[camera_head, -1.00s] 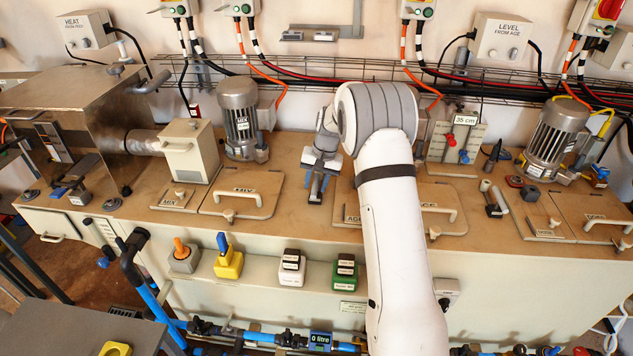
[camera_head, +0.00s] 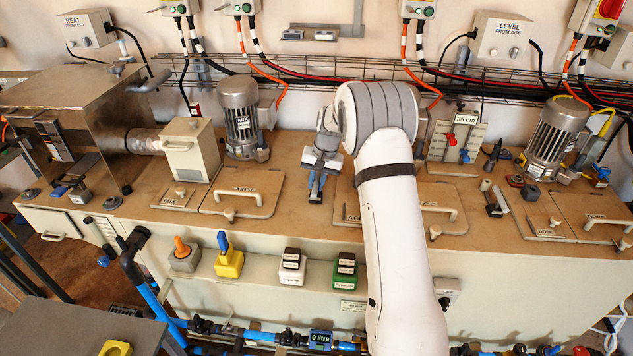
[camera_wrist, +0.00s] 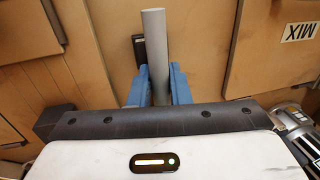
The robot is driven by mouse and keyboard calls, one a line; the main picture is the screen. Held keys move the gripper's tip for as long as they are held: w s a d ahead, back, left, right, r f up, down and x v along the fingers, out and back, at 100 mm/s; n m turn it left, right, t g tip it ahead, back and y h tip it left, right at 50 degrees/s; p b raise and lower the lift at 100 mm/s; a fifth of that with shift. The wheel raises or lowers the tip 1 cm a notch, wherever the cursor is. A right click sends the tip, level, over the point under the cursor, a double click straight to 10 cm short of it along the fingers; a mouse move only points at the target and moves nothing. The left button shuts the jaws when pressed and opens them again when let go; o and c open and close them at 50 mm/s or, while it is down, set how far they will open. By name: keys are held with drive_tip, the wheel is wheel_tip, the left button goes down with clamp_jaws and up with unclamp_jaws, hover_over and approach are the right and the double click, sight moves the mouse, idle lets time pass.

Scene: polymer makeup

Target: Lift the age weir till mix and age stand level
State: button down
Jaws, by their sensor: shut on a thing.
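My gripper (camera_head: 317,185) points down at the tan deck between the mix cover (camera_head: 240,196) and the cover on the right, which my arm partly hides. In the wrist view my gripper's blue fingers (camera_wrist: 157,75) are shut on a grey round bar (camera_wrist: 153,40), apparently the age weir's handle. A dark block (camera_wrist: 139,48) stands beside the bar. The weir's lower part is hidden, so its height cannot be told. A level board marked 35 cm (camera_head: 465,119) carries a red marker (camera_head: 450,139) and a blue marker (camera_head: 464,156). The liquid levels are not visible.
The mix motor (camera_head: 239,120) and a beige box (camera_head: 190,150) stand left of my gripper. Another motor (camera_head: 557,137) stands at the right. Cover handles rise from the deck. Several switches, including a yellow one (camera_head: 229,263), line the front ledge. Cables run behind.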

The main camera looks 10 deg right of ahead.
wheel_tip(320, 180, up, 9)
drive_tip(key=p, duration=0.3)
drive_tip(key=shift+w+r+p, duration=0.1)
drive_tip(key=shift+r+p, duration=0.1)
drive_tip(key=shift+p, duration=0.1)
drive_tip(key=c, duration=1.4)
unclamp_jaws()
drive_tip(key=shift+f, duration=0.15)
drive_tip(key=shift+c, duration=0.2)
wheel_tip(320, 180, up, 8)
drive_tip(key=d+b, duration=0.1)
drive_tip(key=shift+s+d+f, duration=0.15)
drive_tip(key=shift+s+d, duration=0.05)
drive_tip(key=shift+s, duration=0.1)
